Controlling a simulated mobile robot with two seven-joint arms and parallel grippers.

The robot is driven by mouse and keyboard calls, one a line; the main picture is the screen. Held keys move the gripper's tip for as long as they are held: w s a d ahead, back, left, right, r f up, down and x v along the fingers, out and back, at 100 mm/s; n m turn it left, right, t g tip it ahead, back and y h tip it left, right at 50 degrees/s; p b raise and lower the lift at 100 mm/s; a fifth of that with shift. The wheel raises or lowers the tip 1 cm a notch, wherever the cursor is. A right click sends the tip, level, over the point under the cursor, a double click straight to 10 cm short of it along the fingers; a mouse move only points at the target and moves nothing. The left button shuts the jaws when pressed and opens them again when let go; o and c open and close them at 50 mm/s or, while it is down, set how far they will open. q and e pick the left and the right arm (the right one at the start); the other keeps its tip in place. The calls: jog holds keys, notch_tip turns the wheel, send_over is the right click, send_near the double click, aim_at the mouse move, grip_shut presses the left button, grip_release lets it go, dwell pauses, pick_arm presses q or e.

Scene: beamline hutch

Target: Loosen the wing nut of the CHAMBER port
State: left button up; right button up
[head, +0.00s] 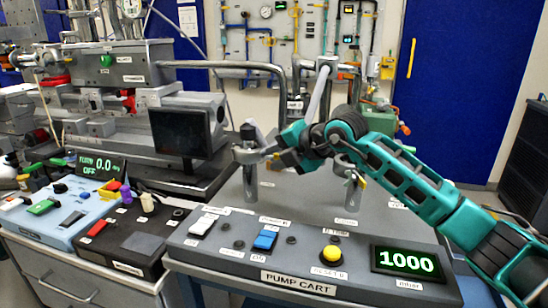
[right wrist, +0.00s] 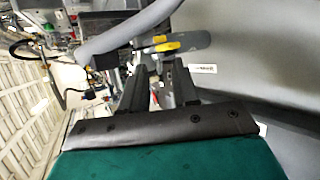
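My right gripper (head: 262,152) reaches in from the right, beside the upper end of the left grey port post (head: 250,184) on the pump cart. In the right wrist view its two dark fingers (right wrist: 158,75) stand apart with a gap between them. A yellow and dark handle-like part (right wrist: 162,43) lies just past the fingertips; I cannot tell whether they touch it. A second port post (head: 340,193) stands to the right, with a small yellow part (head: 358,181) near it, partly behind my arm. The port labels are too small to read, so I cannot tell which port is CHAMBER. My left gripper is not in view.
The pump cart's front panel (head: 205,252) carries switches, a yellow button (head: 331,254) and a display (head: 404,262) reading 1000. A bent metal pipe (head: 225,66) runs behind the posts. A dark monitor (head: 180,132) and a control box (head: 125,245) stand to the left.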

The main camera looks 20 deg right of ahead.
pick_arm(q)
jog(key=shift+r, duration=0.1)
pick_arm(e)
jog(key=shift+w+a+f, duration=0.15)
jog(key=shift+w, duration=0.05)
jog(key=shift+c, duration=0.4)
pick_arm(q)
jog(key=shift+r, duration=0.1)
pick_arm(e)
grip_shut()
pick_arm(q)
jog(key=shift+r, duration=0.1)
